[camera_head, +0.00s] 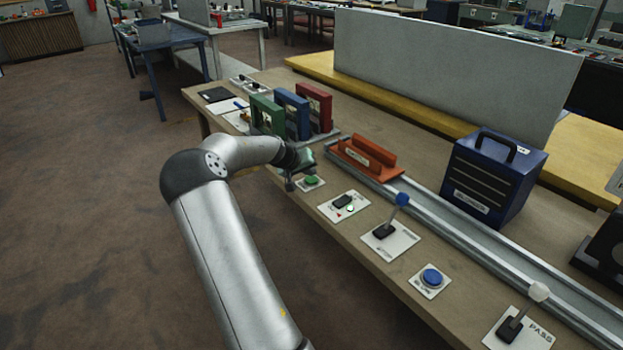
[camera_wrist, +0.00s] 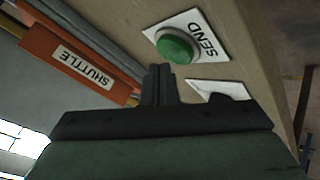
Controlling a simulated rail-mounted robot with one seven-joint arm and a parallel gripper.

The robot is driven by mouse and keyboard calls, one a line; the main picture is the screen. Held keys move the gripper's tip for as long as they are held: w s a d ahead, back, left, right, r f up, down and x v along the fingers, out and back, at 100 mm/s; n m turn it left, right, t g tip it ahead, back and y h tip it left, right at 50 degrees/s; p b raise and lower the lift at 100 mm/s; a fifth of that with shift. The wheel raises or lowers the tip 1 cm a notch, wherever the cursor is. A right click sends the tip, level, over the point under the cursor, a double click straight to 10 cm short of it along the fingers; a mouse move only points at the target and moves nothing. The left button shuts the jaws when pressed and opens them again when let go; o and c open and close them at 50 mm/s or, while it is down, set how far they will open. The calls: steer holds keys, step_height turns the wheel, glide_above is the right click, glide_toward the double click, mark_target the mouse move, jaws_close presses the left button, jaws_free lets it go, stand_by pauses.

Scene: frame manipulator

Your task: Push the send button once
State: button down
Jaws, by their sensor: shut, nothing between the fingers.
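The send button is a green round button (camera_wrist: 175,47) on a white plate marked SEND (camera_wrist: 207,40). In the head view the green button (camera_head: 311,180) sits near the bench's front edge, just right of my gripper (camera_head: 290,185). In the wrist view my gripper (camera_wrist: 158,72) is shut and empty, its fingertips together near the button's rim. I cannot tell whether the fingertips touch it; in the head view they appear beside it.
An orange shuttle (camera_head: 362,158) sits on a metal rail (camera_head: 450,232) behind the button. To the right along the front are a switch plate (camera_head: 343,206), a blue-knobbed lever (camera_head: 402,200), a blue button (camera_head: 431,277) and a white-knobbed lever (camera_head: 538,292). Green, blue and red frames (camera_head: 291,112) stand behind.

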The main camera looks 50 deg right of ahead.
mark_target(309, 181)
steer(key=shift+r, duration=0.15)
steer(key=shift+r+p, duration=1.1)
steer(key=shift+r, duration=1.4)
